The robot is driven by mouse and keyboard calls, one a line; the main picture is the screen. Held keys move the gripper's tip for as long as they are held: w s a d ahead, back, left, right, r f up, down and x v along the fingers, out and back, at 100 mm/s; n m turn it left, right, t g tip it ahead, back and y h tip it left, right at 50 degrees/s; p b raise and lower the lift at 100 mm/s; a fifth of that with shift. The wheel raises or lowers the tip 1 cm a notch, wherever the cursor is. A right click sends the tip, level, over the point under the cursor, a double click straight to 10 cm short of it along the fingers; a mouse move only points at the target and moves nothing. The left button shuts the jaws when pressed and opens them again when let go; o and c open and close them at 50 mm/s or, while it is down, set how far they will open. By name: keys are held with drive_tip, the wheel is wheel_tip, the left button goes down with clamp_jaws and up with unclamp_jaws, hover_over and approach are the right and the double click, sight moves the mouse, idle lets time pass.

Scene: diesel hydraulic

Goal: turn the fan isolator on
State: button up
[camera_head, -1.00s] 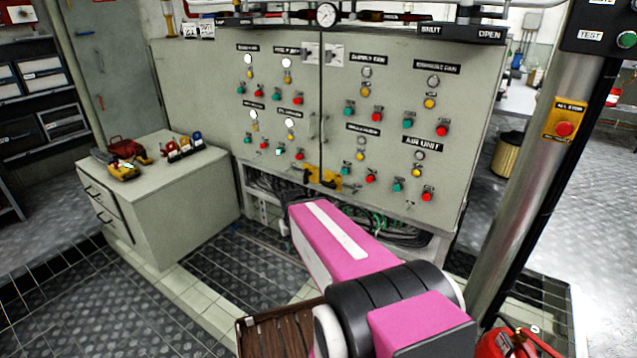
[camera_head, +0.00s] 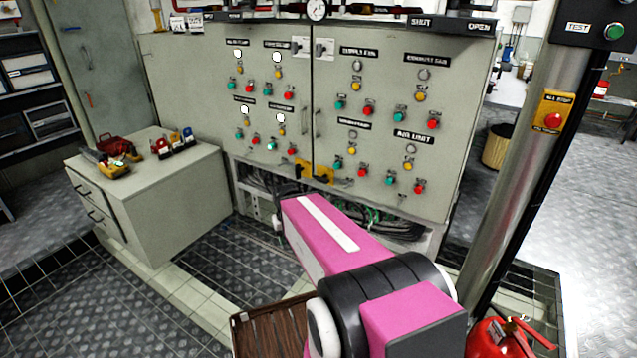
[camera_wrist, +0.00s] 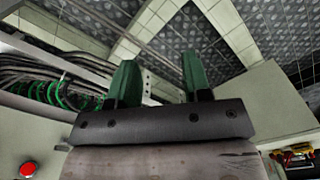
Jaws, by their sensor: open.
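A grey control cabinet (camera_head: 215,95) stands ahead in the head view, with labelled rows of lamps and buttons. Two small switches on pale plates, a left one (camera_head: 300,46) and a right one (camera_head: 324,48), sit at the top by the door seam. Two yellow handles, left (camera_head: 302,169) and right (camera_head: 322,174), are at the bottom of the seam. Labels that seem to read supply fan (camera_head: 359,51) and exhaust fan (camera_head: 428,60) are on the right door. I cannot tell which part is the fan isolator. My gripper (camera_wrist: 160,62) is open and empty in the wrist view, its green fingers apart.
A low grey cabinet (camera_head: 165,215) with padlocks and tools on top stands left. A steel post (camera_head: 510,165) with a yellow stop box (camera_head: 552,112) and a red extinguisher (camera_head: 497,340) are at the right. Cables (camera_head: 385,215) hang below the panel.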

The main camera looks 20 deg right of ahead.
drive_tip(key=shift+o, duration=0.3)
drive_tip(key=o, duration=1)
drive_tip(key=shift+w+d+f, duration=0.2)
drive_tip(key=shift+w+d, duration=0.1)
drive_tip(key=shift+d, duration=0.05)
drive_tip(key=n+t+h, duration=1.1)
drive_tip(key=n+h, duration=0.3)
drive_tip(key=n, duration=1.2)
approach(319, 180)
drive_tip(key=x, duration=1.1)
drive_tip(key=shift+d+f, duration=0.1)
